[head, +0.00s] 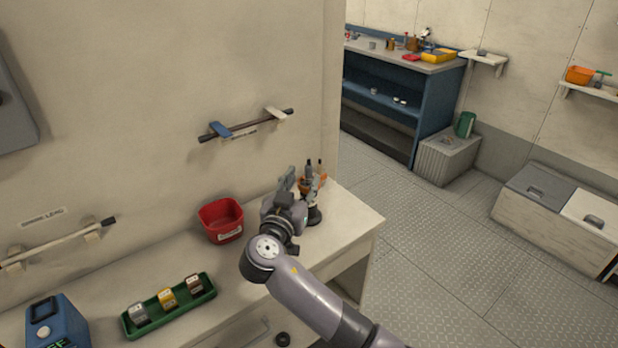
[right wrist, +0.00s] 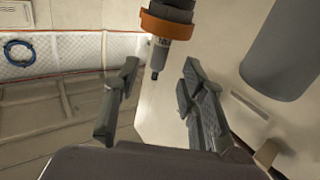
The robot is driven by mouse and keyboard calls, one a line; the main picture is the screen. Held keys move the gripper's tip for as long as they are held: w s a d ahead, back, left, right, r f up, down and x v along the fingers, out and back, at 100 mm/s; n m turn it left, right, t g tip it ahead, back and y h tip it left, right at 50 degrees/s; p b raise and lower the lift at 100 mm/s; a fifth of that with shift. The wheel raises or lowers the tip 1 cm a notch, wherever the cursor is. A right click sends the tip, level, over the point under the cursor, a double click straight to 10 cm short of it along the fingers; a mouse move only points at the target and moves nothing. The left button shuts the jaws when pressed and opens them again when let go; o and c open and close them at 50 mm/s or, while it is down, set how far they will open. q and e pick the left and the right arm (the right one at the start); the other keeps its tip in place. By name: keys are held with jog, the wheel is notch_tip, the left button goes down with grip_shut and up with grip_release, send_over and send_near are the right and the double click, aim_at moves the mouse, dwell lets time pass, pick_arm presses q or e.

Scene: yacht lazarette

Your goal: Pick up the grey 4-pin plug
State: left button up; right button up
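The green tray (head: 127,329) on the bench holds a grey block-shaped piece (head: 138,314), which may be the grey 4-pin plug; its pins are too small to make out. A yellow piece (head: 167,298) and a brown piece (head: 194,284) sit in the same tray. My right gripper (head: 300,182) is open and empty at the far end of the bench, well apart from the tray. Its two separated fingers also show in the right wrist view (right wrist: 158,92). My left gripper is not in view.
A red bin (head: 222,220) stands between tray and gripper. Dark-topped bottles (head: 309,169) stand just behind the gripper; an orange-collared grey item (right wrist: 165,40) shows beyond its fingers. A blue device (head: 57,325) is left of the tray. Wall rails (head: 275,122) hang above the bench.

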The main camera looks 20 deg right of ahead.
aim_at(308, 172)
jog(key=shift+w+d+r, duration=0.1)
jog(key=shift+w+d, duration=0.05)
jog(key=shift+w, duration=0.05)
jog(key=p+x, duration=0.2)
jog(key=x, duration=0.2)
jog(key=shift+w+d+p, duration=0.2)
jog(key=shift+d+p, duration=0.05)
jog(key=shift+p, duration=0.05)
jog(key=shift+w+d+f, duration=0.1)
jog(key=shift+w+f, duration=0.05)
jog(key=shift+f, duration=0.05)
jog(key=shift+c, duration=0.4)
grip_shut()
